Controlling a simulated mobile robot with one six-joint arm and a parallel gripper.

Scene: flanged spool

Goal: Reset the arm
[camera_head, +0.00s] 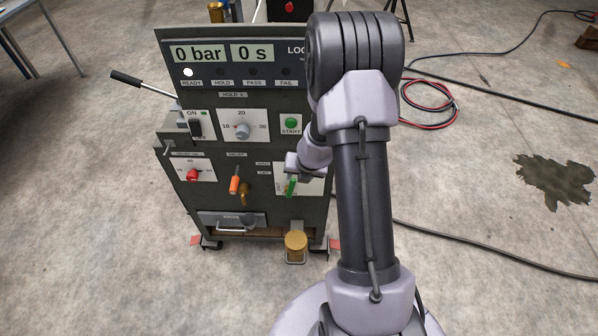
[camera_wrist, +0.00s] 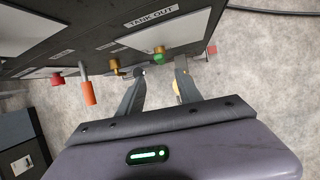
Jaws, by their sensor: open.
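My gripper (camera_wrist: 160,72) is open in the wrist view, with its two dark fingers apart and nothing seen between them. The fingers point toward the front of a dark test cabinet (camera_wrist: 70,42), near a brass fitting with a green part (camera_wrist: 158,52) under the "TANK OUT" label. In the head view my arm reaches down in front of the cabinet (camera_head: 222,150), and my gripper's fingers are hard to make out near the lower right panel. Whether a finger touches the fitting cannot be told.
An orange handle (camera_head: 235,184) and a red knob (camera_head: 193,175) stick out of the cabinet front. A lever (camera_head: 126,79) juts out at left. A brass cylinder (camera_head: 296,241) stands low in front.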

